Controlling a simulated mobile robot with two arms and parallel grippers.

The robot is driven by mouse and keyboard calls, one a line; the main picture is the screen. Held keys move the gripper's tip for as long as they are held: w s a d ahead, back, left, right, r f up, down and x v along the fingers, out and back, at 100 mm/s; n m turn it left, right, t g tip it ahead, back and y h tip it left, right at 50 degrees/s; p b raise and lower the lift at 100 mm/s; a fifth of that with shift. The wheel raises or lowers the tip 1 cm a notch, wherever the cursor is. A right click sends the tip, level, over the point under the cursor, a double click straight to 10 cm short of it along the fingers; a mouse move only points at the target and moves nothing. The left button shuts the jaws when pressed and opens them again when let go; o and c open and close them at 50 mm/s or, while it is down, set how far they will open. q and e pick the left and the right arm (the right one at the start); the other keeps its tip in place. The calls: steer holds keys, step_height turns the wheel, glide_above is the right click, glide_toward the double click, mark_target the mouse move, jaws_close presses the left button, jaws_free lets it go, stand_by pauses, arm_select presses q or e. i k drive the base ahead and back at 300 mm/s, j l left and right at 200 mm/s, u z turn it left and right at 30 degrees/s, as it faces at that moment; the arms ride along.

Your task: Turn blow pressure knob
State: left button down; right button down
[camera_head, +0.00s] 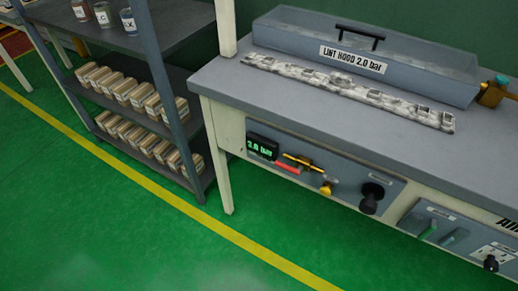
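A panel on the front of the workbench (225,82) carries a small display (261,147) with green digits that seem to read 3.0 bar. To its right are a yellow lever (304,161), a small yellow knob (326,188) and a large black knob (371,197). A red bar (287,168) sits below the lever. The small labels are too blurred to tell which knob is the blow pressure knob. Neither of my grippers is in view.
A grey hood (365,56) labelled "LINT HOOD 2.0 bar" stands on the bench behind a mottled grey strip (350,92). A second panel (455,238) is at the lower right. A shelf rack (160,75) with boxes stands left. The green floor in front is clear.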

mark_target(367, 206)
steer(key=l+z, duration=0.1)
steer(key=z, duration=0.9)
steer(key=k+l, duration=0.05)
